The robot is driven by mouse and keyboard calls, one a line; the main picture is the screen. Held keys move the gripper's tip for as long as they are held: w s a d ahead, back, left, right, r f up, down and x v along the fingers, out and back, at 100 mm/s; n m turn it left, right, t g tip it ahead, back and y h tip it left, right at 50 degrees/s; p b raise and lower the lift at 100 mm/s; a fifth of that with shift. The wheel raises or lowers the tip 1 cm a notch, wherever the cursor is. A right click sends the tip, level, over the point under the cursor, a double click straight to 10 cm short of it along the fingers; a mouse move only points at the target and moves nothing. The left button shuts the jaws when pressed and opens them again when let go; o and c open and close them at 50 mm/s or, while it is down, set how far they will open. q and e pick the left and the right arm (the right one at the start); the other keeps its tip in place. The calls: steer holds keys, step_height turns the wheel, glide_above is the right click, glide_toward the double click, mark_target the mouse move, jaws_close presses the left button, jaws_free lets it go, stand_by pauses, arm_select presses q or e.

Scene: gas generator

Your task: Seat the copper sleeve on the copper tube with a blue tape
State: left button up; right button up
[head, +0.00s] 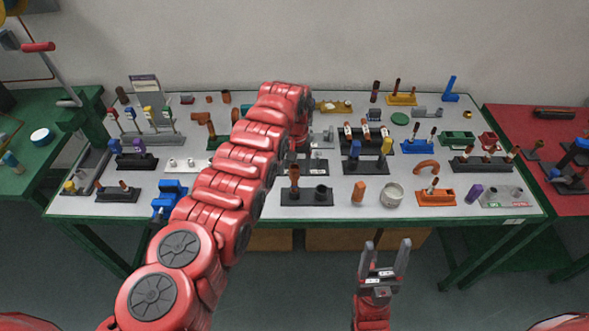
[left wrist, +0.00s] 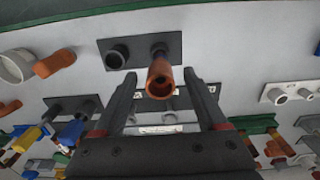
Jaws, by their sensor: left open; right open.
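An upright copper piece (head: 294,173), which looks like the sleeve, stands on the left part of a black holder (head: 305,198) at the table's front middle. In the left wrist view the copper piece (left wrist: 160,84) shows its open round end, with a darker post at its base. My left gripper (left wrist: 159,76) is open, with one finger on each side of the copper piece; contact cannot be told. My right gripper (head: 386,246) is open and empty in front of the table. I cannot clearly make out which tube carries blue tape.
The white table (head: 235,207) is crowded with small parts. An orange cylinder (head: 358,192) and a grey ring (head: 391,195) stand right of the holder. An orange base (head: 435,197) with a short tube is farther right. A black ring (head: 321,190) shares the holder.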

arm_select(q)
step_height(320, 180, up, 17)
steer(key=p, duration=0.2)
stand_by(0.6)
